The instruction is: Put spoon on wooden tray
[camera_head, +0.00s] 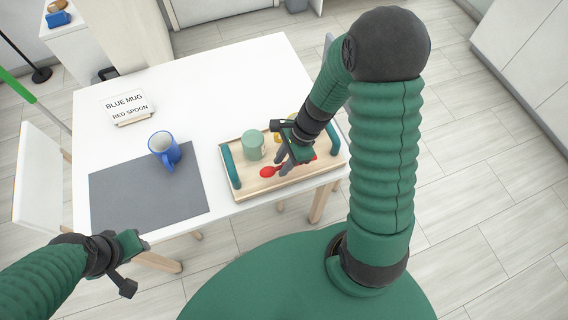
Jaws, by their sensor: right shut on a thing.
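The red spoon (267,172) is low over or on the wooden tray (250,188); I cannot tell whether it touches the surface. The tray has teal handles and sits at the right front of the white table. My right gripper (284,168) is above the tray, shut on the spoon, and hides the middle of it. My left gripper (133,262) is at the lower left, away from the tray, in front of the table; its jaw opening is not clear.
A green mug (254,146) stands on the tray, with a yellow thing partly hidden behind my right gripper. A blue mug (164,148) stands at the grey mat's (140,195) upper right. A sign (127,106) reads "BLUE MUG, RED SPOON". The table's far middle is clear.

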